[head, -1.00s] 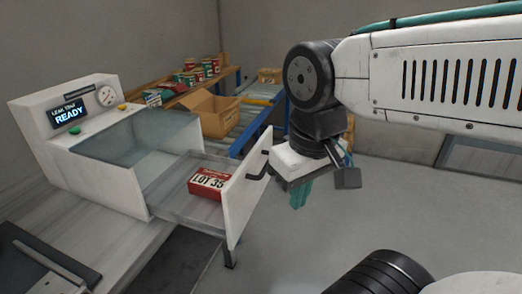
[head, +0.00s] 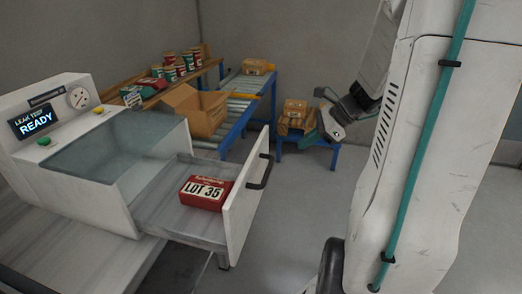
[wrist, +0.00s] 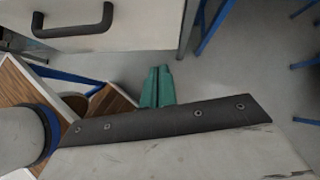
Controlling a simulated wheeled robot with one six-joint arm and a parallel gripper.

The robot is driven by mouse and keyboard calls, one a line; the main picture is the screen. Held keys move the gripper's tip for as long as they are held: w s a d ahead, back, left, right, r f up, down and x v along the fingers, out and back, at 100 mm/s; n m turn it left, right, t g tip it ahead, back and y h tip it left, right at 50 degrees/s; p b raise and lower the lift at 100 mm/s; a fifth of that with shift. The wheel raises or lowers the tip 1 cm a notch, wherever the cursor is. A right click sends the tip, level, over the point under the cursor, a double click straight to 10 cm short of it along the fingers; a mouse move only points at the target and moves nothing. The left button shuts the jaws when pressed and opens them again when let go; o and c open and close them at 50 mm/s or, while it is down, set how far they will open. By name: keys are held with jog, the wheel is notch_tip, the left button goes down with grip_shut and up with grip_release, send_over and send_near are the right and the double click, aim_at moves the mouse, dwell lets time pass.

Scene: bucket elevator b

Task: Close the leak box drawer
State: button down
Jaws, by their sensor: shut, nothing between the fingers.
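The leak box drawer (head: 240,205) is pulled out of the leak test machine (head: 75,150), its white front standing clear of the box. A red LOT 35 carton (head: 207,193) lies inside the drawer. The dark drawer handle (head: 261,171) is on the front's outer face; it also shows at the top left of the wrist view (wrist: 75,25). My gripper (wrist: 157,85) has its teal fingers together and empty, apart from the handle.
An open cardboard box (head: 195,112) and a roller conveyor (head: 245,85) stand behind the machine. A shelf of cans (head: 178,68) is at the back. A small blue stand with cartons (head: 297,117) is at the back right. The floor right of the drawer is clear.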

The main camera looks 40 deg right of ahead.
jog(key=w+a+f+m, duration=0.2)
jog(key=w+a+f, duration=0.1)
jog(key=w+f, duration=0.5)
jog(key=shift+w+a+f+t, duration=0.15)
jog(key=shift+a+f+t, duration=0.05)
jog(key=shift+t, duration=0.2)
jog(key=shift+w, duration=0.1)
